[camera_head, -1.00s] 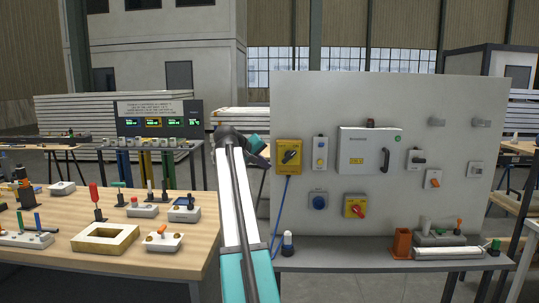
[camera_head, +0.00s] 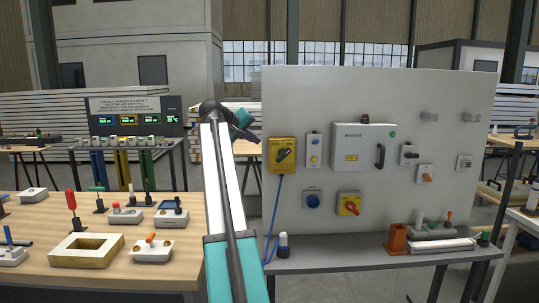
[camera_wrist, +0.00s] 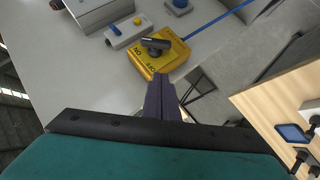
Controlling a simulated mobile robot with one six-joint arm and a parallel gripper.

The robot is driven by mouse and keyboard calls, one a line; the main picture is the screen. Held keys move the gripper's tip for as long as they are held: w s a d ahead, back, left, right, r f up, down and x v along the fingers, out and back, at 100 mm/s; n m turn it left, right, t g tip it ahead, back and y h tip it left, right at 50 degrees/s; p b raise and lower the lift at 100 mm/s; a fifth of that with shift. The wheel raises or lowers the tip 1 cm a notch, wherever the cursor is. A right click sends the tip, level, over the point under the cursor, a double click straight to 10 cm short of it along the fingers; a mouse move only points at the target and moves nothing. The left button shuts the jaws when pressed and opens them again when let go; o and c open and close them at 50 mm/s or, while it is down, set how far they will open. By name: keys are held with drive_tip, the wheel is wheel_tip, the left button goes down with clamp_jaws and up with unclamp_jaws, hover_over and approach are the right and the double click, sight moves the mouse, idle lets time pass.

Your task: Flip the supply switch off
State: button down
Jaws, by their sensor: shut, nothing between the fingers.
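A yellow switch box (camera_head: 275,166) with a black rotary handle (camera_head: 284,155) is mounted at the left edge of the grey panel. In the head view the handle sits at a slant. In the wrist view the same yellow box (camera_wrist: 143,62) shows ON lettering, and its black handle (camera_wrist: 156,45) stands out from the face. My gripper (camera_head: 253,136) is to the left of the box and a little higher. Its dark fingers (camera_wrist: 161,82) are shut and empty, and in the wrist view they point at the box's lower edge. I cannot tell whether they touch it.
The panel (camera_head: 400,95) also carries a grey cabinet (camera_head: 365,130), a red-knob yellow switch (camera_head: 349,204) and several small switches. A blue cable (camera_head: 274,215) hangs below the box. A wooden table (camera_head: 45,280) with several devices stands at left. A shelf (camera_head: 340,258) runs below the panel.

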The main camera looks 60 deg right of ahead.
drive_tip(key=shift+w+f, duration=0.1)
drive_tip(key=shift+w, duration=0.1)
drive_tip(key=p, duration=0.3)
approach(279, 157)
drive_tip(key=w+d, duration=0.4)
drive_tip(key=shift+s+d+f+p, duration=0.25)
drive_tip(key=shift+s+d+f, duration=0.15)
drive_tip(key=shift+s+f, duration=0.35)
drive_tip(key=shift+s+d+f+p, duration=0.2)
drive_tip(key=shift+s+d+f, duration=0.25)
drive_tip(key=shift+s+f, duration=0.25)
drive_tip(key=shift+s+d+f, duration=0.1)
drive_tip(key=shift+s+d, duration=0.1)
drive_tip(key=shift+s, duration=0.05)
